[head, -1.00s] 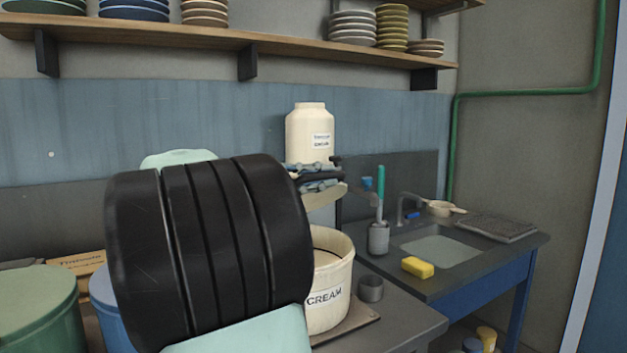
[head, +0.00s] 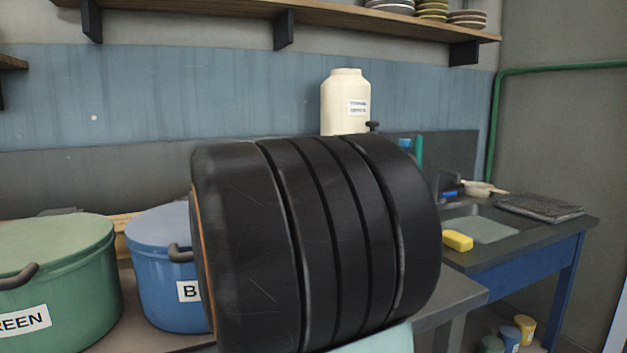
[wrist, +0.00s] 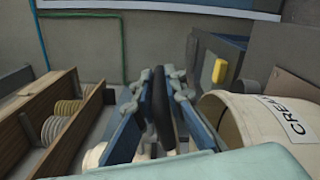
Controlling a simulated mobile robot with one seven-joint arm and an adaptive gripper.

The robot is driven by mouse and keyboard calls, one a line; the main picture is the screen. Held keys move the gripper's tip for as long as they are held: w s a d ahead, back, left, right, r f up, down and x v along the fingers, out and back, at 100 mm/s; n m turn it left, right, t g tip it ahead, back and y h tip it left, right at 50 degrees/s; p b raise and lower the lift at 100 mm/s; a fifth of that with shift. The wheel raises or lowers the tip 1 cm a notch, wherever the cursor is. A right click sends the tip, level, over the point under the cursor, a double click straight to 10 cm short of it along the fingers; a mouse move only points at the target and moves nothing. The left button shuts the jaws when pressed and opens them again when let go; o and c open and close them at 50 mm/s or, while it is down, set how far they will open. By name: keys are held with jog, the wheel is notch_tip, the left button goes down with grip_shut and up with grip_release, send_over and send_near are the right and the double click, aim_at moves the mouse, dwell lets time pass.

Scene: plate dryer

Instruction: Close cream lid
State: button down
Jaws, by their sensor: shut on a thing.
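My gripper (wrist: 160,88) shows in the wrist view, its two blue fingers closed around a black bar-like handle (wrist: 159,105). I take this as the handle of the cream lid; the lid's plate cannot be made out clearly here. The cream pot (wrist: 265,118), labelled CREAM, lies to the right of the fingers in this turned view, its rim close beside them. Whether the lid touches the rim cannot be told. In the head view my black arm link hides the pot, the lid and nearly all of the gripper.
In the head view a green pot (head: 55,260) and a blue pot (head: 160,262) stand left of my arm. A tall cream jar (head: 345,95) stands behind it. A sink table (head: 545,225) with a yellow sponge (head: 457,241) is right. A shelf (head: 330,15) runs above.

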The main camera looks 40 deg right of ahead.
jog(key=c, duration=2)
grip_release()
jog(key=shift+o, duration=0.2)
jog(key=shift+a, duration=0.1)
jog(key=v, duration=1.2)
jog(key=shift+c, duration=0.3)
